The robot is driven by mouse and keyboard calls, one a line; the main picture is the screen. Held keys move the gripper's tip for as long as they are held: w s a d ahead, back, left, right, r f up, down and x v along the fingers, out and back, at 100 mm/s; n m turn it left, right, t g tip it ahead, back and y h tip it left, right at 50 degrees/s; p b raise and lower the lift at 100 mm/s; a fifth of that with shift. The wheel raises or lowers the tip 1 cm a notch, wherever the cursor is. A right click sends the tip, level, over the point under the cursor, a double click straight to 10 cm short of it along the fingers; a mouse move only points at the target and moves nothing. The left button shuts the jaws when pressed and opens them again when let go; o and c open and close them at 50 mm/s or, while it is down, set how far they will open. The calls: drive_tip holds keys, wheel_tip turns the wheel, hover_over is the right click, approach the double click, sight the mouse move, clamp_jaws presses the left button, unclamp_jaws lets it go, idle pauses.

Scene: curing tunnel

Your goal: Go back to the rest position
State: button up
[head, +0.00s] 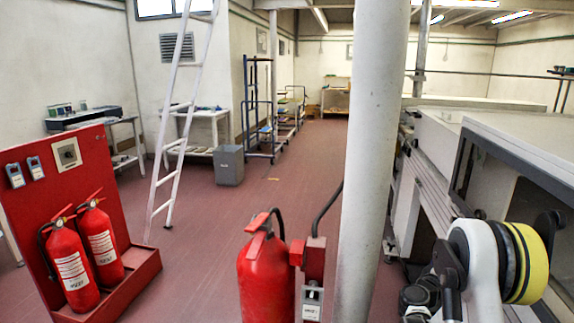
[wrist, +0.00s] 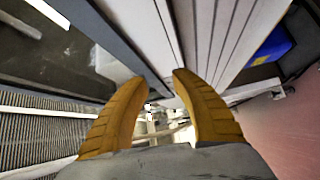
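My gripper (wrist: 160,78) shows in the wrist view as two yellow-orange ribbed fingers. Their tips are apart with a gap between them, and nothing is held there. Beyond the tips are grey-white slatted panels (wrist: 215,40) and a dark machine edge; I cannot tell how far off they are. In the head view part of my arm, white with a yellow and black ring, shows at the lower right beside the machine (head: 540,150). My gripper is not visible in the head view.
A white pillar (head: 375,150) stands centre right. A red fire extinguisher (head: 265,275) stands in front of me. Two more (head: 100,240) stand on a red stand at left. A ladder (head: 180,120) leans behind it. Red floor (head: 275,190) is open in the middle. A grey bin (head: 229,165) stands beyond.

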drive_tip(key=s+a+r+m+g+y, duration=0.25)
drive_tip(key=s+a+r+y, duration=0.5)
drive_tip(key=a+r, duration=0.4)
drive_tip(key=s+a+f+m+y, duration=0.1)
drive_tip(key=s+a+y, duration=0.3)
drive_tip(key=s+a, duration=0.7)
drive_tip(key=s+a+f+m+y, duration=0.1)
drive_tip(key=s+a+f+y, duration=0.2)
drive_tip(key=s+a, duration=0.8)
drive_tip(key=shift+s+a+f+y, duration=0.4)
drive_tip(key=shift+a+y, duration=0.45)
drive_tip(key=shift+a, duration=0.2)
idle(3.5)
